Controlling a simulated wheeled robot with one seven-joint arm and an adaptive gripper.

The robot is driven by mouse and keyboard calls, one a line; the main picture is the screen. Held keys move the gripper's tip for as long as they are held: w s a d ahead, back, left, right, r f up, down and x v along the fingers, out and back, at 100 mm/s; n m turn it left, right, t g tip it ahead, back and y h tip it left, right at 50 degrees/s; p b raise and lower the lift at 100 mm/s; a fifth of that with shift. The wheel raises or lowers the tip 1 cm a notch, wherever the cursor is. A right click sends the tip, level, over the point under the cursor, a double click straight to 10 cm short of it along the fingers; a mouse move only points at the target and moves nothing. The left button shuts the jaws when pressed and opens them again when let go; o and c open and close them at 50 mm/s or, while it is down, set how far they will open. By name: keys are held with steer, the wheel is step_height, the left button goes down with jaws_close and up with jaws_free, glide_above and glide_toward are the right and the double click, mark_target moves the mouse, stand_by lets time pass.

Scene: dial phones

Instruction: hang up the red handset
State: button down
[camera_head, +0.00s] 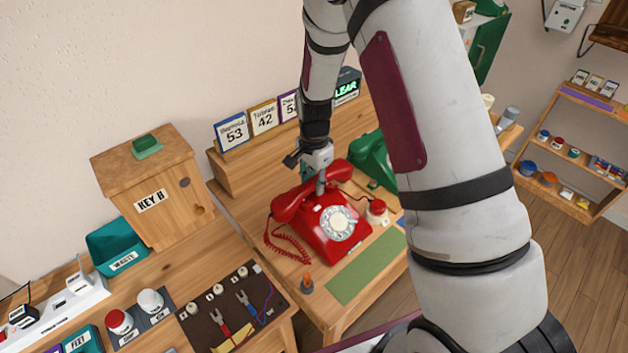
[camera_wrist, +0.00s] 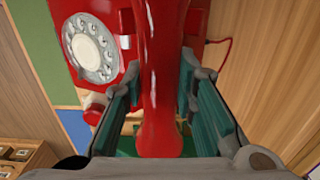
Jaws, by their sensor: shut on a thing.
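The red handset (camera_head: 297,202) is at the top of the red dial phone (camera_head: 325,228). In the wrist view the handset (camera_wrist: 158,75) runs lengthwise between the two fingers of my gripper (camera_wrist: 158,100), which is shut on it. My gripper (camera_head: 321,178) comes down on the handset from above in the head view. The phone's white dial (camera_wrist: 92,48) faces up beside the handset. The coiled red cord (camera_head: 285,247) hangs at the phone's left. I cannot tell whether the handset rests in the cradle or is slightly above it.
A green phone (camera_head: 372,160) stands close behind, partly hidden by my arm. A red button (camera_head: 377,208) is right of the red phone, and a green mat (camera_head: 367,266) lies in front. Number cards (camera_head: 264,117) stand on the back ledge. A wooden box (camera_head: 150,185) is at left.

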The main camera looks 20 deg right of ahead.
steer(key=shift+f, duration=0.7)
steer(key=c, duration=1.2)
jaws_free()
steer(key=shift+r, duration=0.1)
step_height(320, 180, up, 12)
steer(key=shift+f, duration=0.1)
